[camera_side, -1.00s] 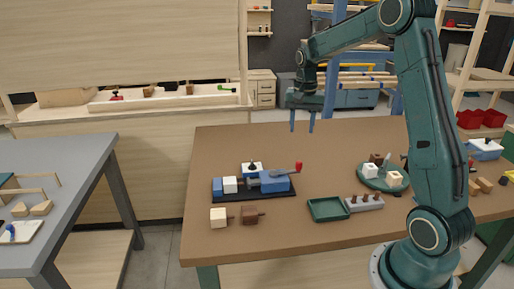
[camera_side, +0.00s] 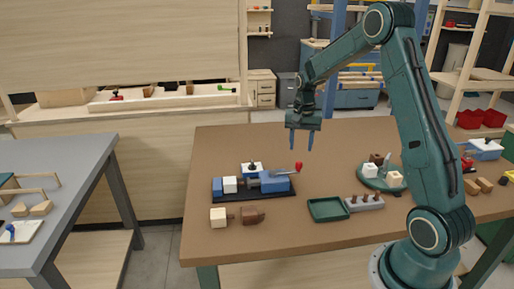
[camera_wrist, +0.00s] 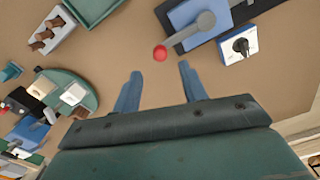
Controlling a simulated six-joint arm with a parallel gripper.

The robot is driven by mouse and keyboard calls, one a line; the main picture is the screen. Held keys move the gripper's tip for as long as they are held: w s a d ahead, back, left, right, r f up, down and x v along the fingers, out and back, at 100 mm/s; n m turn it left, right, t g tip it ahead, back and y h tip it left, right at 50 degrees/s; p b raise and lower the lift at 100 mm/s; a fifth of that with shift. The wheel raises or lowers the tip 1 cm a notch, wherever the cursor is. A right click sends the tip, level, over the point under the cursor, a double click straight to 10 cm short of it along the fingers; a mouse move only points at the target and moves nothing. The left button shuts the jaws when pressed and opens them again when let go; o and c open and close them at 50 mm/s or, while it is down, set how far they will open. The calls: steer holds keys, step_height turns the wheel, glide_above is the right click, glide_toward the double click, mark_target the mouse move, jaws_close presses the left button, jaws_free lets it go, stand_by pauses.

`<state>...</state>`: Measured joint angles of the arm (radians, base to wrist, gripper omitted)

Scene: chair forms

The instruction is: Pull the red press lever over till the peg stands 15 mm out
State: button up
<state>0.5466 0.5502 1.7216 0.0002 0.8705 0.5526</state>
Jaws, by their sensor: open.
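The press (camera_side: 230,195) is a black base with blue and white blocks, standing on the brown table. Its grey lever ends in a red knob (camera_side: 298,166) at the right end. In the wrist view the red knob (camera_wrist: 160,53) shows beyond my fingertips, with the lever arm (camera_wrist: 188,36) running up to the right over a blue block. My gripper (camera_side: 302,146) is open and empty, pointing down above the table, behind and above the lever. Its two blue fingers also show in the wrist view (camera_wrist: 160,74). I cannot make out the peg clearly.
A green tray (camera_side: 328,209) and a grey block holding brown pegs (camera_side: 364,203) stand right of the press. A round green plate (camera_side: 383,178) carries small blocks. A cream block (camera_side: 218,217) and a brown block (camera_side: 253,215) lie in front of the press.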

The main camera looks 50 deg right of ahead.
mark_target(299, 162)
steer(key=shift+f, duration=3.9)
jaws_close()
